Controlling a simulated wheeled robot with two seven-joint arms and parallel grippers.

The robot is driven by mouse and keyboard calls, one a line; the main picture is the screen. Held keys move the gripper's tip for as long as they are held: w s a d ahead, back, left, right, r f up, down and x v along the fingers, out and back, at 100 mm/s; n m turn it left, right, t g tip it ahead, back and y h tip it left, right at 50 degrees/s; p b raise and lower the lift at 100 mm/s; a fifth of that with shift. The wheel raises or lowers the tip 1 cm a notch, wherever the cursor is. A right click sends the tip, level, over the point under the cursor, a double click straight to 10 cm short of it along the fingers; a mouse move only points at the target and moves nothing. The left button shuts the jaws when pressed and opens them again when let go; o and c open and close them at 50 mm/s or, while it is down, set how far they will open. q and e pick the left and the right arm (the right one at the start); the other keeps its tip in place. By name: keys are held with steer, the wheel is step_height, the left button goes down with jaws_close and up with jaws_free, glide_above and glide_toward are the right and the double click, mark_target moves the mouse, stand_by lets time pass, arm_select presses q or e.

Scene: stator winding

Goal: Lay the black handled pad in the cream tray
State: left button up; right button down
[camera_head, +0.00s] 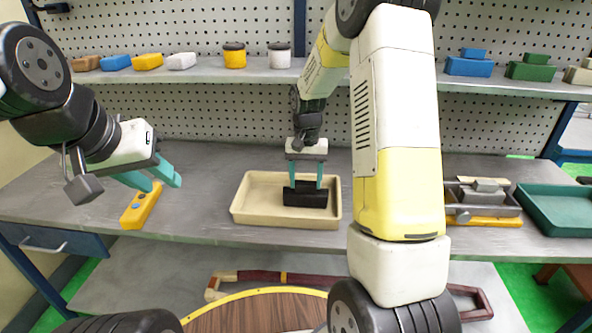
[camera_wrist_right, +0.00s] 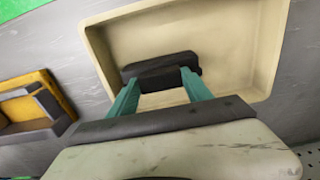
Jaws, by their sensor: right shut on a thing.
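The cream tray (camera_head: 253,219) lies on the grey workbench in the middle of the head view; it also fills much of the right wrist view (camera_wrist_right: 262,45). The black handled pad (camera_head: 306,197) is within the tray's outline, right of its middle; it shows between the fingertips in the right wrist view (camera_wrist_right: 160,70). My right gripper (camera_head: 306,180) points down from above and is shut on the pad. I cannot tell whether the pad touches the tray floor. My left gripper (camera_head: 160,181) is over the left part of the bench, empty, its teal fingers apart.
A yellow block with blue spots (camera_head: 140,206) lies below my left gripper. A grey and yellow fixture (camera_head: 482,203) and a green tray (camera_head: 560,210) are at the right. A shelf (camera_head: 200,72) with blocks and two jars spans the back. Bench between yellow block and cream tray is clear.

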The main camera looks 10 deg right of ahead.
steer(key=shift+c, duration=2.2)
jaws_free()
steer(key=shift+f, duration=0.1)
step_height(320, 180, up, 12)
steer(key=s+r+n+t+y, duration=0.1)
steer(key=s+r+n+t, duration=0.15)
steer(key=s+r, duration=0.75)
steer(key=s+a+n+t+y, duration=0.1)
steer(key=s+a+t, duration=0.1)
steer(key=s, duration=1.2)
steer(key=shift+s+f+t, duration=0.15)
steer(key=shift+f+t, duration=0.1)
steer(key=shift+t, duration=0.6)
steer(key=shift+a, duration=0.1)
